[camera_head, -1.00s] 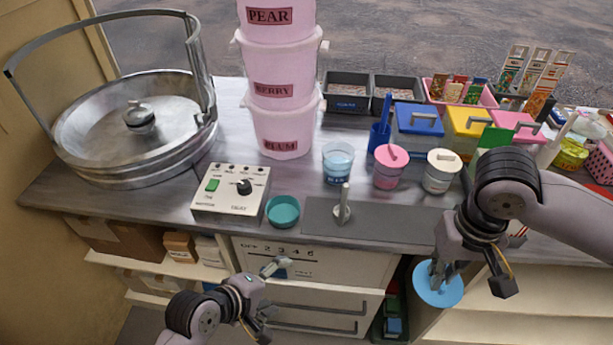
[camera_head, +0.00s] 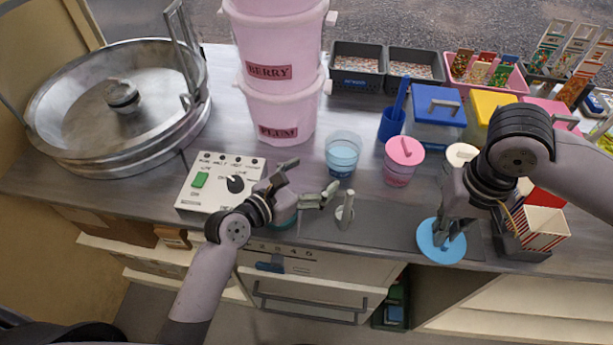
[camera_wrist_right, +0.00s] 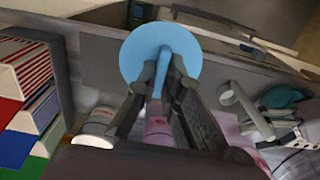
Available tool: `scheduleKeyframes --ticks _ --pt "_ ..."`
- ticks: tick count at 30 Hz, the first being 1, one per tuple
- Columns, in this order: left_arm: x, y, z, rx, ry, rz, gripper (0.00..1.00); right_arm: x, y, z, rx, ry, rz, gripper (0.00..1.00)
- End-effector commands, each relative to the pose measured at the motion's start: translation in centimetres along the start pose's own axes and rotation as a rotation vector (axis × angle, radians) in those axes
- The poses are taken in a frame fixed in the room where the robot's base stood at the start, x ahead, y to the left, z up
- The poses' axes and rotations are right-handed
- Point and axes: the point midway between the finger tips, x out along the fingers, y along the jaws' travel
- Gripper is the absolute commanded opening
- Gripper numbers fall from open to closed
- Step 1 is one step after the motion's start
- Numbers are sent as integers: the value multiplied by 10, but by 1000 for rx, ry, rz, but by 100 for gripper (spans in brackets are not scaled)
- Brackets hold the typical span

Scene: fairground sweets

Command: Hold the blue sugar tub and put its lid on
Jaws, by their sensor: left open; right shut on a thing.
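The blue sugar tub (camera_head: 342,160) is a clear tub with blue sugar, standing upright and uncovered on the counter in the head view. The round light-blue lid (camera_head: 436,250) is in my right gripper (camera_head: 447,233), which is shut on its upright handle. The lid hangs near the counter's front edge, to the right of and nearer than the tub. It also shows in the right wrist view (camera_wrist_right: 136,57), under the fingers (camera_wrist_right: 163,84). My left gripper (camera_head: 308,184) is open and empty, left of and nearer than the tub, apart from it.
A pink-lidded tub (camera_head: 398,173) and a white-lidded tub (camera_head: 462,154) stand right of the blue tub. Pink buckets (camera_head: 278,100) rise behind it. A control box (camera_head: 205,180), a teal bowl (camera_head: 283,222) and a small upright grey-handled item (camera_head: 345,212) are close to my left gripper.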

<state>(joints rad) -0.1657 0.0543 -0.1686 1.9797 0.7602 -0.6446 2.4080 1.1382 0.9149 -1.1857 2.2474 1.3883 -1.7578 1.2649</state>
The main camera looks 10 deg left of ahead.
Motion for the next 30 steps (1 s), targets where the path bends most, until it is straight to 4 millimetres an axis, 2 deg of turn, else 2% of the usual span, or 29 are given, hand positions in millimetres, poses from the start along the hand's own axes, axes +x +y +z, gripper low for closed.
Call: scheduleKeyframes --ticks 1,8,10,18,24,30 --pt "9 0 -2 1 -4 -1 83 8 0 0 0 0 0 0" --pt "44 0 -3 4 -3 -1 83 29 0 0 0 0 0 0" --pt "53 0 2 -1 1 -1 83 18 0 0 1 1 0 0" --pt "87 0 1 2 1 -1 83 16 0 0 0 0 0 0" --pt "98 0 1 3 0 -1 83 15 0 0 0 0 0 0" --pt "100 0 0 4 1 -1 83 15 0 0 0 0 0 0"
